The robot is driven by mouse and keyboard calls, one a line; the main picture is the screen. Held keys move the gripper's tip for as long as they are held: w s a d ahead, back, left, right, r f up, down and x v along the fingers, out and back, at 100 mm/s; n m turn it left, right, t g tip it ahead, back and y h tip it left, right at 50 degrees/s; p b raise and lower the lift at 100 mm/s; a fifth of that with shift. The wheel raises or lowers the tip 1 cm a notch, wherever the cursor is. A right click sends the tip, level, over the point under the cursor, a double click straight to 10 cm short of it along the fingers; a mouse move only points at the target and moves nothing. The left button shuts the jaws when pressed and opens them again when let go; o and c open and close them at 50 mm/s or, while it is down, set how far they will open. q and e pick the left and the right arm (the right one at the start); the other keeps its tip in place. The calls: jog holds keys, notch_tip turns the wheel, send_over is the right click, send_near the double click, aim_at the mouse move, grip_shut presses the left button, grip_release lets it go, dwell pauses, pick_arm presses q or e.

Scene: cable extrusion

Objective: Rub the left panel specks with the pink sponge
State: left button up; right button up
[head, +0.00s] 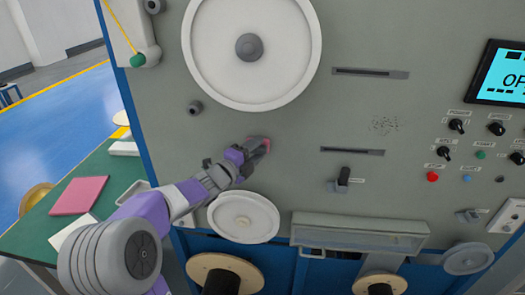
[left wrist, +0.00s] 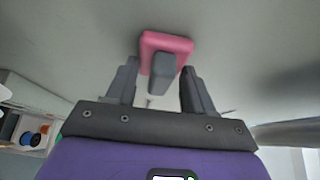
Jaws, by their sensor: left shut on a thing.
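My left gripper (head: 255,150) is at the grey machine panel (head: 300,120), below the large white wheel. It is shut on the grey handle of the pink sponge (left wrist: 167,42). A patch of dark specks (head: 383,125) lies on the panel to the right of the gripper. No specks show around the sponge; the gripper and sponge hide the panel directly behind them. My right gripper is not in view.
The large white wheel (head: 290,60) is above the gripper and a smaller white disc (head: 243,220) is just below. Slots, a black knob (head: 344,175) and a control cluster with a screen (head: 505,75) lie to the right. A green table (head: 110,175) at left holds a pink pad (head: 78,195).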

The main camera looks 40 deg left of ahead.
pick_arm(q)
jog(key=shift+a, duration=0.1)
jog(key=shift+s+d+b, duration=0.25)
jog(key=shift+s+b, duration=0.05)
jog(key=shift+s, duration=0.2)
jog(key=s, duration=0.1)
jog(key=s+d+b, duration=0.1)
jog(key=s, duration=0.1)
jog(key=s+d, duration=0.1)
jog(key=shift+s+d, duration=0.15)
jog(key=shift+d, duration=0.1)
jog(key=shift+s+b, duration=0.1)
jog(key=shift+b, duration=0.25)
jog(key=shift+s+d+b, duration=0.25)
jog(key=shift+s+d, duration=0.1)
jog(key=shift+s, duration=0.3)
jog(key=shift+s+d+b, duration=0.2)
jog(key=shift+s+d, duration=0.15)
jog(key=shift+s, duration=0.25)
jog(key=shift+w, duration=0.15)
